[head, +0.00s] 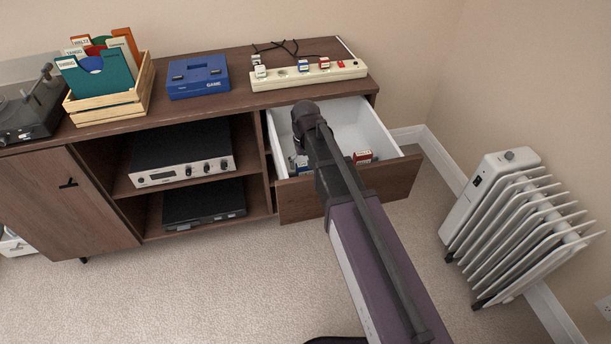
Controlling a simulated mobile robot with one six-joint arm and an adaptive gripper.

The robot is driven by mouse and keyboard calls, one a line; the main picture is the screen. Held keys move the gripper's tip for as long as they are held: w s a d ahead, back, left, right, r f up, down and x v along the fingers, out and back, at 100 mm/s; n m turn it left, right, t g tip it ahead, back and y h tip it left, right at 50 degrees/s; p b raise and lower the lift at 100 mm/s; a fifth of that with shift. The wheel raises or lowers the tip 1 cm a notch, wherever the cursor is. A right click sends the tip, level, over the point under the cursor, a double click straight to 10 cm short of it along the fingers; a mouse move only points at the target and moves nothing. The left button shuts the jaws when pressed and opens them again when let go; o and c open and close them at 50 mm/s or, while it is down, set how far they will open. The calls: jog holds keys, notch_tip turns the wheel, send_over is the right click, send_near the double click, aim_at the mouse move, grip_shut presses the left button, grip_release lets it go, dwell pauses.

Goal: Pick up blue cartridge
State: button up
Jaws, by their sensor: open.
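My gripper (306,118) is at the far end of my arm, over the drawer. It is open. My arm hides most of the fingers, and I cannot tell if they touch anything. A red and white piece (362,157) lies in the drawer to the right of my arm.
A blue box marked GAME (198,76), a wooden crate of folders (143,92), a turntable (28,110) and a power strip (309,74) stand on the cabinet. Silver and black devices fill its shelves. A white radiator (497,190) stands right. Carpet in front is clear.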

jog(key=shift+f+b, duration=0.9)
jog(key=shift+f, duration=0.3)
jog(key=c, duration=0.9)
